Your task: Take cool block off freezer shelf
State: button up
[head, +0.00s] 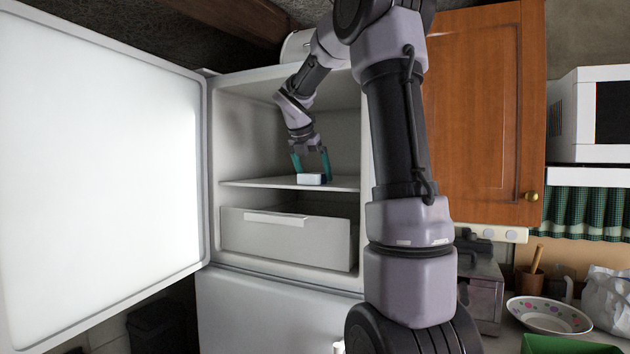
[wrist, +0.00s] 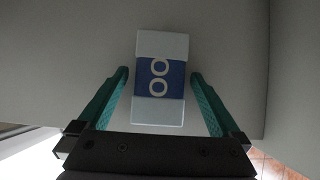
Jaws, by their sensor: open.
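The cool block (head: 311,179) is a small white block with a blue band, lying on the freezer shelf (head: 250,183). In the wrist view the cool block (wrist: 161,78) lies between the two teal fingers, with a visible gap on each side. My gripper (head: 311,171) is inside the freezer at the shelf, with its fingers on either side of the block. It is open in the wrist view (wrist: 160,88) and holds nothing. The block's far side is hidden in the head view.
The freezer door (head: 105,160) stands wide open on the left. A freezer drawer (head: 285,237) sits below the shelf. A wooden cabinet (head: 487,110) stands to the right. A patterned bowl (head: 548,316) and a green box (head: 570,344) are at the lower right.

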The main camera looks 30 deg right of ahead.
jog(key=c, duration=1.3)
jog(key=shift+c, duration=1)
jog(key=shift+r, duration=0.15)
